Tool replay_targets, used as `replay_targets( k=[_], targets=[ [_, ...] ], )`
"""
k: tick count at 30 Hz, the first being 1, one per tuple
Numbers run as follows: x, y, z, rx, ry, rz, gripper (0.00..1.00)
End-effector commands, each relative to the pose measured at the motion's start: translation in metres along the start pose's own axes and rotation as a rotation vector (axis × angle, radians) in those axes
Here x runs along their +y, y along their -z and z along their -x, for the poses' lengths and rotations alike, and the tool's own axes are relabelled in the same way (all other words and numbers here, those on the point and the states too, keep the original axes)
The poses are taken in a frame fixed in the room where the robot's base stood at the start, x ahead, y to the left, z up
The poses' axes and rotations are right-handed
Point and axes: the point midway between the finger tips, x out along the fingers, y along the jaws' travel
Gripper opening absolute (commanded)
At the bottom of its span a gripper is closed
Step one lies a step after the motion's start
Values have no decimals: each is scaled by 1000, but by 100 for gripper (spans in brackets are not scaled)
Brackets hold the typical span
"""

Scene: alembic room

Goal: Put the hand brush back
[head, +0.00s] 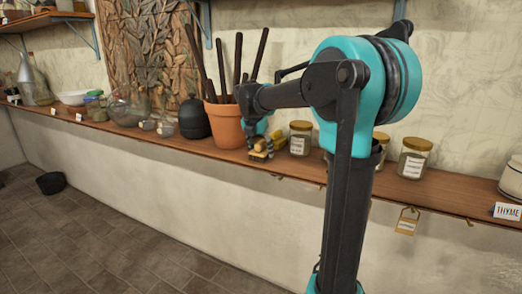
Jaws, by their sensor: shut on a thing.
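The hand brush (260,155) shows as a small tan and yellowish shape at the front of the long wooden shelf (185,146), just right of the terracotta pot (226,126). My gripper (262,147) is shut on it, with the dark fingers around it. The brush is partly hidden by the fingers. It is at about shelf height; I cannot tell whether it touches the shelf. My teal and black arm reaches in from the right and hides part of the shelf.
The pot holds several dark sticks. Labelled jars (300,138) and (413,158) stand right of the brush. A black rounded vessel (194,119) and glass bowls stand left. A tag (407,222) hangs under the shelf edge. A dark bucket (51,183) sits on the otherwise clear floor.

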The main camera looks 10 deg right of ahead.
Motion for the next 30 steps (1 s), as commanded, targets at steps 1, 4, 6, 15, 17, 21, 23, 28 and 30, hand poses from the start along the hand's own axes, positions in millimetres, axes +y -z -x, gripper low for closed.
replay_targets(
  k=[1,4,6,15,17,21,23,28,30],
  targets=[
    [0,0,-2,0,0,0,21],
    [0,0,-1,0,0,0,68],
    [0,0,-1,0,0,0,77],
    [0,0,-1,0,0,0,78],
    [0,0,1,0,0,0,78],
    [0,0,16,0,-1,1,78],
    [0,0,26,0,-1,2,78],
    [0,0,62,0,-1,1,78],
    [0,0,76,0,-1,2,78]
  ],
)
